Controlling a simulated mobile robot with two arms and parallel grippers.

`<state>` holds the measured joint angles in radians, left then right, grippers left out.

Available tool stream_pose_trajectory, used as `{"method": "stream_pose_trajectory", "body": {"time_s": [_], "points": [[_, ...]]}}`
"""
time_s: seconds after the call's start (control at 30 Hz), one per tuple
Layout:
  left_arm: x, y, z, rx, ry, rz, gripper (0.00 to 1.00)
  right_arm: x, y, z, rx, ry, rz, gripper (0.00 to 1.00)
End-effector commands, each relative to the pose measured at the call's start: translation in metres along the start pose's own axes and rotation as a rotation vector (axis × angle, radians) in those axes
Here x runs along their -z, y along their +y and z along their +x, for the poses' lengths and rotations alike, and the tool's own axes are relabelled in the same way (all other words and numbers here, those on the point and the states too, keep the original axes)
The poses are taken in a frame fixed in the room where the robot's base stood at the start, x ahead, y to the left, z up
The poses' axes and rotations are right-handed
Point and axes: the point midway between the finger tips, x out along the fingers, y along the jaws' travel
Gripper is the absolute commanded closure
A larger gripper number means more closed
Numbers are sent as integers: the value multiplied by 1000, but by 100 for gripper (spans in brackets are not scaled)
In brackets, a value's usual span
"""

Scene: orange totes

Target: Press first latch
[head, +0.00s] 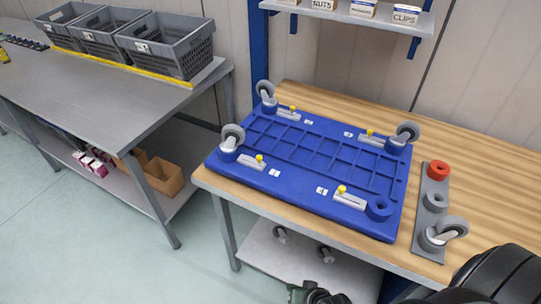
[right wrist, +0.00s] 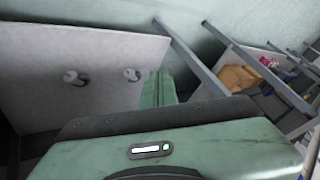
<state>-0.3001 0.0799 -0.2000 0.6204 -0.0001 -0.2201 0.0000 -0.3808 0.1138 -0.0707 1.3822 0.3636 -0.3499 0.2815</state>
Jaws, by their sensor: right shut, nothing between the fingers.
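A blue platform (head: 300,205) lies on the wooden workbench. The front right corner has an open blue socket (head: 379,207). My right gripper (head: 320,293) is at the bottom edge, in front of the bench and apart from the platform. Its green fingers (right wrist: 157,89) are shut and empty in the right wrist view. My left gripper is out of view.
A grey holder (head: 422,215) on the bench's right carries a red ring (head: 438,169), a grey ring (head: 434,199) and a caster (head: 445,232). Two casters lie on the lower shelf (head: 262,248). A grey table (head: 130,100) with crates (head: 165,45) stands left.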

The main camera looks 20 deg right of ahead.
Motion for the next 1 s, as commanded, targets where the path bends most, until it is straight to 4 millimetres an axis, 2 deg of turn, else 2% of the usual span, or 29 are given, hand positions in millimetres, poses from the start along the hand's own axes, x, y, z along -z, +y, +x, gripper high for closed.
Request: {"method": "stream_pose_trajectory", "body": {"time_s": [0.03,0.1,0.2,0.3,0.47,0.5,0.57,0.73,0.83,1.0], "points": [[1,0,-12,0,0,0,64,37,-22,-21,43,51,54,100],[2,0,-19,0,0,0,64,78,-48,-44,105,110,128,100],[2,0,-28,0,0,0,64,129,-82,-80,195,178,218,100],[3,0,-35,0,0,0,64,168,-110,-113,274,226,284,100],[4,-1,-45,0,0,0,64,214,-146,-164,387,281,359,100],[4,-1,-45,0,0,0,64,226,-148,-172,419,309,410,100],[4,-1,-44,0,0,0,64,240,-141,-171,451,353,496,100],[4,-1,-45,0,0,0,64,278,-125,-184,537,468,698,100],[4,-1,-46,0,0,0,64,292,-117,-190,571,514,777,100],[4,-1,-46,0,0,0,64,300,-111,-193,592,544,829,100]]}}
